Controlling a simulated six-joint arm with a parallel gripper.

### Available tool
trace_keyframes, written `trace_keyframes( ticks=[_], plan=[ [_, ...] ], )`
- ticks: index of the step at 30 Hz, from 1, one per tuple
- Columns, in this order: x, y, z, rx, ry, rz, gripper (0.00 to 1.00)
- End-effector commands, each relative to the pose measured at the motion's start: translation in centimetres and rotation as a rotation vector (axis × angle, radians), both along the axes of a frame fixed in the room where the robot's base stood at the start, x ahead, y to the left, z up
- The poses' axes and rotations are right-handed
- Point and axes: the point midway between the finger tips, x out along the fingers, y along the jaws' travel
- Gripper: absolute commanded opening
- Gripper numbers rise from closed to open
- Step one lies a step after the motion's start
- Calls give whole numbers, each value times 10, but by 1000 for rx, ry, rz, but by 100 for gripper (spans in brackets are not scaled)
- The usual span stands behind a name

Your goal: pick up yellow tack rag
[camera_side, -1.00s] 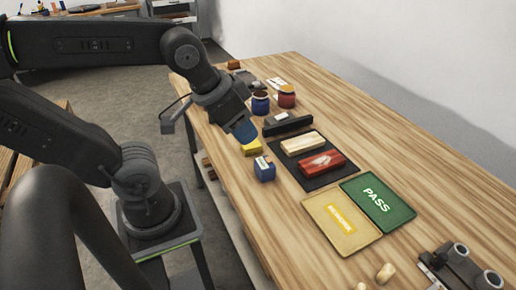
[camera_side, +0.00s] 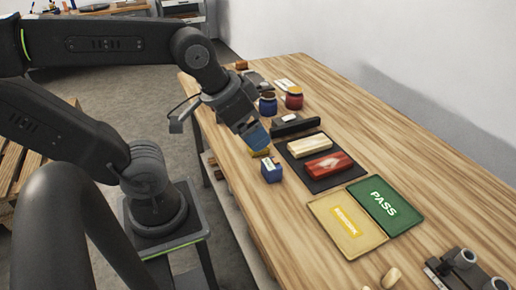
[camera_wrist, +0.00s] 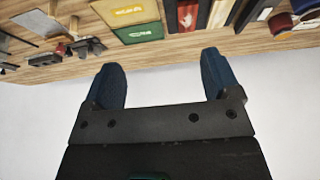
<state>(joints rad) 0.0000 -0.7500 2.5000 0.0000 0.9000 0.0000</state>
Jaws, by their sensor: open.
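The yellow tack rag (camera_side: 258,153) lies on the near long edge of the wooden table in the side view. It is mostly hidden behind my gripper; only a yellow sliver shows beneath the fingers. My gripper (camera_side: 256,138) points down and right with its blue fingers over the rag in the picture. I cannot tell how much height separates them. In the wrist view my gripper (camera_wrist: 161,62) has its two blue fingers wide apart with nothing between them. The rag does not show there.
A dark mat (camera_side: 297,165) carries a cream block (camera_side: 310,144) and a red block (camera_side: 328,165). A blue jar (camera_side: 267,104) and red jar (camera_side: 293,98) stand behind. Yellow (camera_side: 345,228) and green PASS (camera_side: 385,207) panels lie in front.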

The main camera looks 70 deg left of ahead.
Motion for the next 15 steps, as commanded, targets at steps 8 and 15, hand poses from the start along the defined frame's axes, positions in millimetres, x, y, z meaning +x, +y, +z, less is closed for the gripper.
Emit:
trace_keyframes(
  ticks=[8,15],
  plan=[
    [0,0,0,0,0,0,96],
    [12,9,-1,58,33,-72,96]
  ],
)
